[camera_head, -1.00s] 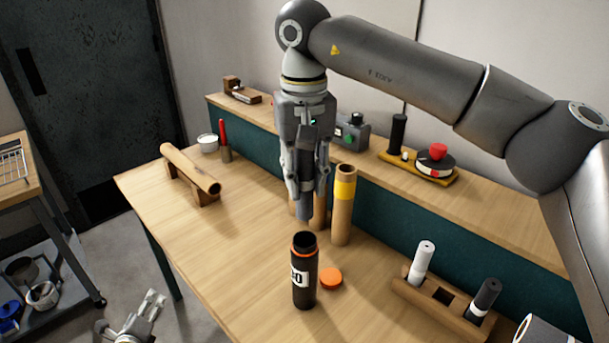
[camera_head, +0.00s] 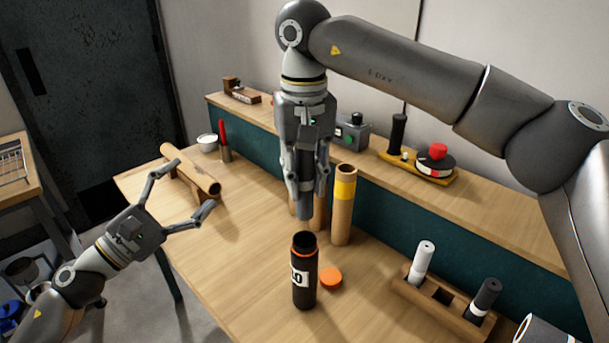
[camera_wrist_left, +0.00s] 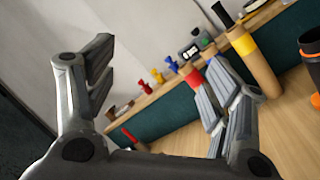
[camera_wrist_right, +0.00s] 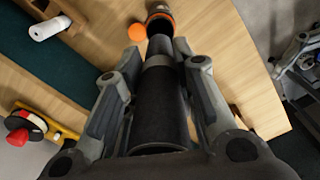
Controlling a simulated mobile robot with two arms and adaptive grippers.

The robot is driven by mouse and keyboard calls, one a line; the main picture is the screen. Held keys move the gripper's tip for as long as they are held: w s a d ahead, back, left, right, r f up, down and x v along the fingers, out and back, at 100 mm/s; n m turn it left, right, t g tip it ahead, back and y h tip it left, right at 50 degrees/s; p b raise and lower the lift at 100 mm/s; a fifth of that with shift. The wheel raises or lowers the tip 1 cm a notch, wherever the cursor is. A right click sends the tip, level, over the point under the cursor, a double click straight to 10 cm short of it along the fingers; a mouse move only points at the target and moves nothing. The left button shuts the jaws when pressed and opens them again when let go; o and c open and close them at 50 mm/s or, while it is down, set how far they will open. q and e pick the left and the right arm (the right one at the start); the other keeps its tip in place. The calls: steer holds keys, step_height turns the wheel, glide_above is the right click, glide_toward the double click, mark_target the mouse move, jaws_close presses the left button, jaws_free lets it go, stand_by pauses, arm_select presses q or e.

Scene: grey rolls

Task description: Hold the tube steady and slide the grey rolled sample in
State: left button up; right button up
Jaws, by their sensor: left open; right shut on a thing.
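The tube (camera_head: 304,279) is black with an orange ring near its open top and a white label. It stands upright on the table and also shows at the right edge of the left wrist view (camera_wrist_left: 313,68). My right gripper (camera_head: 307,188) points down, shut on the grey rolled sample (camera_head: 304,212). The sample's lower end is just above the tube mouth, apart from it in the head view. The sample (camera_wrist_right: 160,112) also fills the middle of the right wrist view. My left gripper (camera_head: 190,184) is open and empty at the table's left side, well away from the tube.
An orange cap (camera_head: 331,278) lies right of the tube. A cardboard tube with a yellow band (camera_head: 344,190) stands behind. A wooden rack (camera_head: 440,301) holds a white roll (camera_head: 421,262) and a dark roll (camera_head: 484,300). A brown tube on a cradle (camera_head: 190,168) is at the left.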

arm_select(q)
steer(key=s+d+r+m+g+h, duration=0.4)
steer(key=s+d+r+m+g, duration=0.1)
steer(key=s+d+m, duration=0.35)
steer(key=d+f+n+t+y, duration=0.3)
steer(key=d+n+t+y, duration=0.35)
steer(key=n, duration=0.95)
steer(key=d+f+n+t+y, duration=0.3)
steer(key=d+n, duration=0.7)
steer(key=n, duration=0.6)
steer(key=g+y, duration=0.4)
steer(key=y, duration=1.1)
glide_toward(310, 281)
steer(key=x, duration=1.2)
steer(key=shift+w+a, duration=0.2)
steer(key=shift+w, duration=0.15)
